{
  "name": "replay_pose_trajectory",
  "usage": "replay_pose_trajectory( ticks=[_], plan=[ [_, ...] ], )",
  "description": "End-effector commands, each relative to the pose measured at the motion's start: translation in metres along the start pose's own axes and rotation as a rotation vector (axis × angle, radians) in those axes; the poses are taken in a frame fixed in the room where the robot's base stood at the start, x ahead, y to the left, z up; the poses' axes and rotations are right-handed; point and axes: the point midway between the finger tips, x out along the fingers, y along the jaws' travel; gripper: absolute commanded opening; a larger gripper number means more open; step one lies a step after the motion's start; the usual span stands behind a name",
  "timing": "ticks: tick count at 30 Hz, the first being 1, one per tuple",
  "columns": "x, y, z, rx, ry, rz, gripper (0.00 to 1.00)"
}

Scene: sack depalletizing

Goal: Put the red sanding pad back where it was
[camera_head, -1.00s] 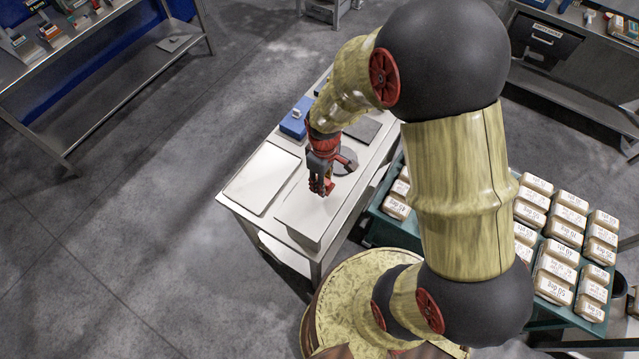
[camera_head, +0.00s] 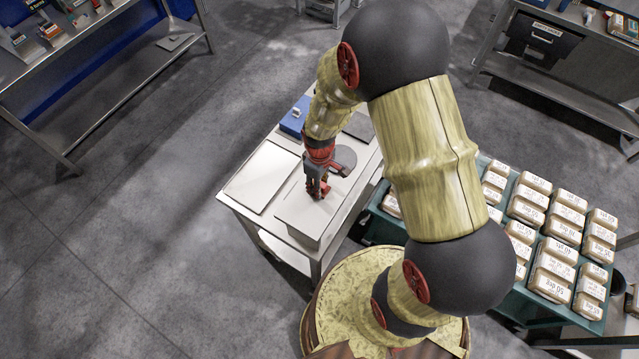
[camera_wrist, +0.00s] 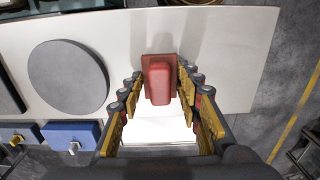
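The red sanding pad (camera_wrist: 159,82) shows in the wrist view as a flat dark-red base with a raised red block on top. It appears to lie on the pale top of the table (camera_wrist: 222,55). My gripper (camera_wrist: 160,78) has its yellow-lined fingers apart, one on each side of the pad, with narrow gaps. I cannot tell whether the tips touch it. In the head view my gripper (camera_head: 318,190) is low over the front part of the white table (camera_head: 290,208); the pad is hard to make out there.
A grey disc (camera_wrist: 68,77) and a blue box (camera_wrist: 72,141) lie to the left in the wrist view. A pale flat panel (camera_head: 262,177) covers the table's left part. A teal pallet table (camera_head: 510,300) with several labelled sacks (camera_head: 552,287) stands to the right.

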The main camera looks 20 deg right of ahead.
Motion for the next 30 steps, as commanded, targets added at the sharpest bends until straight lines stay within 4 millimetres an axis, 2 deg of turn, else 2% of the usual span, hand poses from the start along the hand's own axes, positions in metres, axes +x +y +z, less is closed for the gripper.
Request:
replay_pose_trajectory(
  ticks=[9,20,23,30],
  plan=[
    [-0.001,0.000,0.000,0.000,0.000,0.000,0.52],
    [-0.005,0.000,0.000,0.000,0.000,0.000,0.52],
    [-0.016,0.001,-0.001,0.000,0.003,0.002,0.52],
    [-0.065,0.001,-0.002,0.000,0.006,0.004,0.52]
  ],
)
